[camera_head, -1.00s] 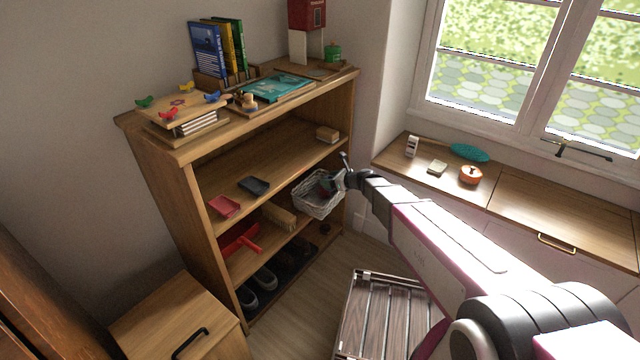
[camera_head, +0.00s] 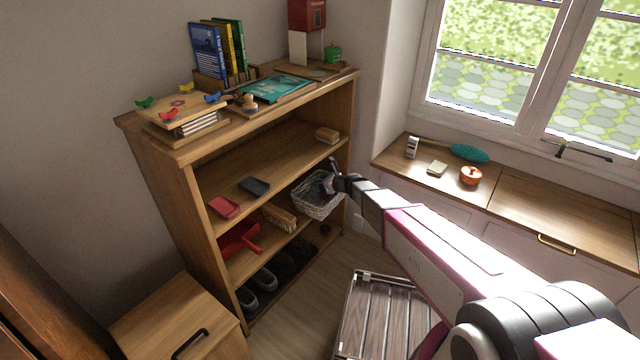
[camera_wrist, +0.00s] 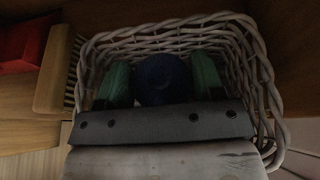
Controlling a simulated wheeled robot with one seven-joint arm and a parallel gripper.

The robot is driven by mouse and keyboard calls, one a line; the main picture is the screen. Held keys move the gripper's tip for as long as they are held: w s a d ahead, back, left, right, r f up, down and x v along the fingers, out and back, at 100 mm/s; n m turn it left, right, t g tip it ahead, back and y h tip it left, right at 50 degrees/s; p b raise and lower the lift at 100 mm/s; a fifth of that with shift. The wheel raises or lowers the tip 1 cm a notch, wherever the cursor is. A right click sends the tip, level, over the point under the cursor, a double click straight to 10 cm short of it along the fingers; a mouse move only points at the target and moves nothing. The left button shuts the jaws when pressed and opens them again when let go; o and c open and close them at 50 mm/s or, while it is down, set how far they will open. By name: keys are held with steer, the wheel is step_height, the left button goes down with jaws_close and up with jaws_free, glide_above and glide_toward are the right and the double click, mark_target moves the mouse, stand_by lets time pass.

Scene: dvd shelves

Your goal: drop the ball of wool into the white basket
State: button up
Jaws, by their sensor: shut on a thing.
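The white wicker basket (camera_head: 318,206) sits at the right end of a lower shelf of the wooden bookcase. In the wrist view its woven rim (camera_wrist: 262,75) surrounds my gripper (camera_wrist: 163,82). My gripper also shows at the basket in the head view (camera_head: 330,184). Its two green fingers are shut on the dark blue ball of wool (camera_wrist: 162,75), which lies between them, inside the basket's outline. The ball cannot be made out in the head view. I cannot tell whether it touches the basket's bottom.
A brush (camera_head: 280,217) lies close to the basket's left side, and a red dustpan (camera_head: 240,239) is further left. A shelf board is above the basket. Shoes (camera_head: 264,279) stand on the bottom shelf. A slatted wooden piece (camera_head: 385,315) is on the floor in front.

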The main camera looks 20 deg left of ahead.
steer(key=shift+f, duration=0.15)
steer(key=o, duration=0.9)
steer(key=shift+s+d+r, duration=0.1)
steer(key=shift+d+r, duration=0.15)
steer(key=shift+r, duration=0.25)
steer(key=s+d+r+n+g+h, duration=0.1)
steer(key=s+d+r+n+h, duration=0.2)
steer(key=s+d+n, duration=0.4)
steer(key=s+d+r+n+g+h, duration=0.2)
steer(key=s+d+n+h, duration=0.3)
steer(key=d, duration=1.8)
steer(key=s+d+r+n+g+h, duration=0.1)
steer(key=s+d+r+n+h, duration=0.3)
steer(key=s+d+n, duration=0.5)
steer(key=shift+s+d+r+n+h, duration=0.1)
steer(key=shift+s+d+n, duration=0.1)
steer(key=shift+d, duration=1)
steer(key=shift+s+d+n+h, duration=0.1)
steer(key=shift+s+d, duration=0.15)
steer(key=shift+d, duration=0.95)
steer(key=shift+s+d+r+n+h, duration=0.1)
steer(key=shift+s+d, duration=0.1)
steer(key=shift+d, duration=1)
